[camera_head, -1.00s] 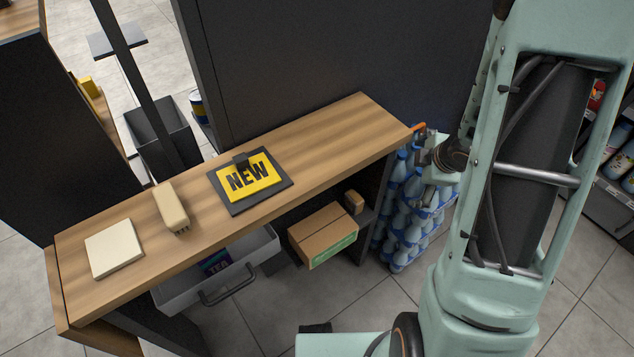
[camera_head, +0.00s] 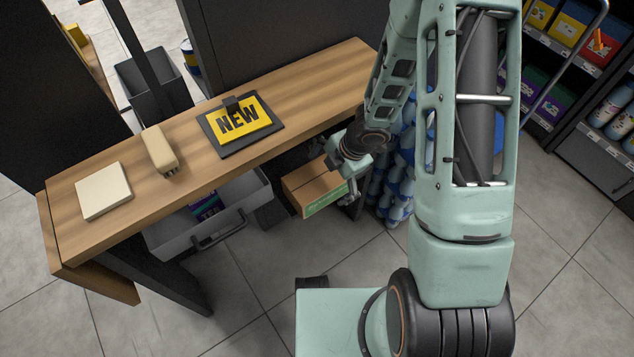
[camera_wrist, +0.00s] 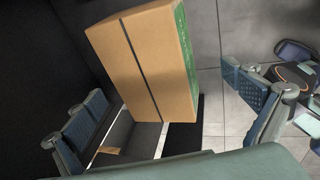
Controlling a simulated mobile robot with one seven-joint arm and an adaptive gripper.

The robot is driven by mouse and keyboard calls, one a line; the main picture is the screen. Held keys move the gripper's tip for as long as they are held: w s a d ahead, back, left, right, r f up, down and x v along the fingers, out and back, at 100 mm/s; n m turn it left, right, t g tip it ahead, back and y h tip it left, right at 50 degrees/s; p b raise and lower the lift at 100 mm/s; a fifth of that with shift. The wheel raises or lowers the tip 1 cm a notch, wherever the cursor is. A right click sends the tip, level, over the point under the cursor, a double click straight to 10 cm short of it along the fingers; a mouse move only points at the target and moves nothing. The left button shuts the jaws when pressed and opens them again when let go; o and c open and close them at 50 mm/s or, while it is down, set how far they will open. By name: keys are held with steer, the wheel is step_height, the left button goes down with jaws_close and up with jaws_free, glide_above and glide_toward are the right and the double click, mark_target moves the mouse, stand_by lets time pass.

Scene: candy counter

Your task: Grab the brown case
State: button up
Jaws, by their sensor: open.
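The brown case (camera_head: 312,187) is a cardboard box with a dark tape line and a green label on its front. It sits on the low shelf under the counter. In the wrist view the brown case (camera_wrist: 150,65) appears tilted, ahead of and between the finger pads. My gripper (camera_head: 347,178) is at the case's right end in the head view, partly covering it. In the wrist view my gripper (camera_wrist: 165,88) is open, with one finger on each side and nothing held. I cannot tell whether a finger touches the case.
The wooden counter top (camera_head: 310,85) overhangs the case. Blue-capped bottles (camera_head: 395,190) stand to the right. A NEW sign (camera_head: 240,120), stapler-like item (camera_head: 160,150) and white block (camera_head: 103,190) lie on top.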

mark_target(320, 180)
steer(key=shift+w+a, duration=0.35)
steer(key=shift+a, duration=0.2)
steer(key=b+x, duration=0.3)
steer(key=x, duration=0.2)
steer(key=shift+f, duration=0.1)
steer(key=shift+s, duration=0.1)
steer(key=c, duration=2)
